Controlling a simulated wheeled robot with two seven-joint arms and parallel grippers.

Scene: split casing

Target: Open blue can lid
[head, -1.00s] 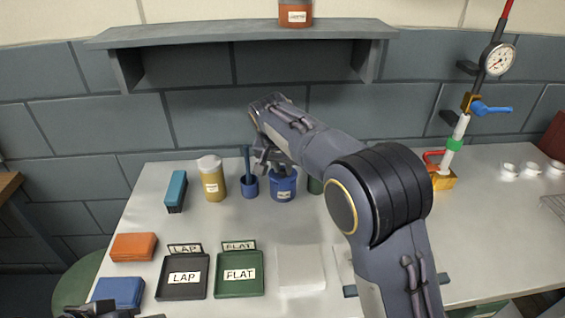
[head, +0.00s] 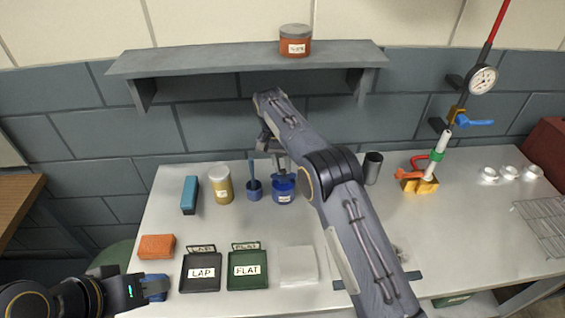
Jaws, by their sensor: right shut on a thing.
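The blue can (head: 283,194) with a white label stands upright on the light table, near the middle. My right gripper (head: 280,170) comes down over it from above, with its fingers at the can's top. It is shut on the blue can lid; the lid is mostly hidden by the fingers and the contact is small in view. My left gripper (head: 142,288) is low at the left, at a blue block (head: 157,287) that it partly covers. Whether its fingers are open or shut does not show.
A blue cup with a handle sticking up (head: 254,189) and a yellow can (head: 222,187) stand close left of the blue can. A dark metal cup (head: 373,168) stands right of my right arm. Black LAP (head: 201,284) and green FLAT (head: 248,282) trays lie in front. A shelf (head: 240,60) hangs above.

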